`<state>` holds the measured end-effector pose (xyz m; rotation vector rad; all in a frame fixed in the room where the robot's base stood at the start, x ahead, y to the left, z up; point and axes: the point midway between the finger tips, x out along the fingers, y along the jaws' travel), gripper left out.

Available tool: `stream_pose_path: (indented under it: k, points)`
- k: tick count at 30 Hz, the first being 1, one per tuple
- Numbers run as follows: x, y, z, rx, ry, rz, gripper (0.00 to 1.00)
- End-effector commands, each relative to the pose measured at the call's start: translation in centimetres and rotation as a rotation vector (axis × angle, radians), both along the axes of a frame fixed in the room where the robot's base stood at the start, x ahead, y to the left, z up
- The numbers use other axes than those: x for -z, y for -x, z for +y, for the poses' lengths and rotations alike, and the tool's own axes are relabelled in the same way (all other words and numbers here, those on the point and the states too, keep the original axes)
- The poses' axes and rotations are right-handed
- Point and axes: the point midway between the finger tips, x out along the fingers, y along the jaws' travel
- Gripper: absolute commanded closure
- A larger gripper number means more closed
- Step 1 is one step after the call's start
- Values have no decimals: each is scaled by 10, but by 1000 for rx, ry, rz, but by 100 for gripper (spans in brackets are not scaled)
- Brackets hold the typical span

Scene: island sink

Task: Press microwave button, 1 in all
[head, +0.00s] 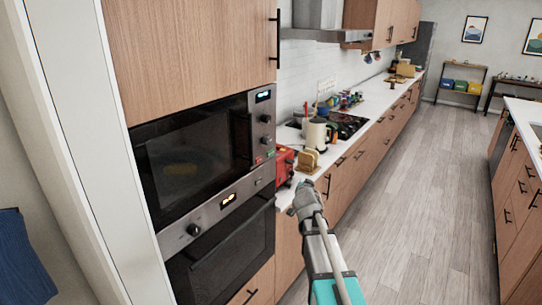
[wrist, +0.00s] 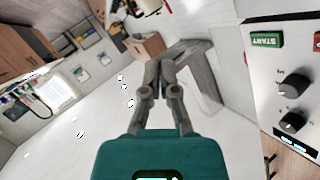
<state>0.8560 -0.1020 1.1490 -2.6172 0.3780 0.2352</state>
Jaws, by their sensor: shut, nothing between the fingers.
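The microwave (head: 190,158) is built into the tall wooden cabinet at left in the head view, with its door closed. Its control panel (head: 263,125) has a display, dark knobs, a red button (head: 258,160) and a green button (head: 271,153). In the wrist view the panel is at the right edge, turned upside down. The green button there reads START (wrist: 265,41), and part of the red button (wrist: 317,40) shows. My gripper (head: 303,190) is shut and empty, to the right of and below the panel, apart from it. Its fingers (wrist: 163,62) also show in the wrist view.
An oven (head: 225,255) sits below the microwave. A red toaster (head: 284,165), bread and a utensil holder stand on the counter (head: 375,105) behind my gripper. The aisle floor (head: 420,200) is clear, with an island at right.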

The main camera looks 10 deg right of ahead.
Motion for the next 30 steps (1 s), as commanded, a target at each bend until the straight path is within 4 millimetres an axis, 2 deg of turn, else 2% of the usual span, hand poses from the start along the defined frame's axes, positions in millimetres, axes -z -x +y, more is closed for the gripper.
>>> stream_pose_path:
  k: [1, 6, 12, 19, 30]
  points:
    - [-5, -11, -1, -12, -10, -46, 100]
    - [-28, -33, 2, -75, -55, -199, 100]
    - [-49, -50, 8, -157, -102, -327, 100]
    - [-59, -56, 14, -211, -131, -391, 100]
    - [-60, -56, 15, -218, -134, -397, 100]
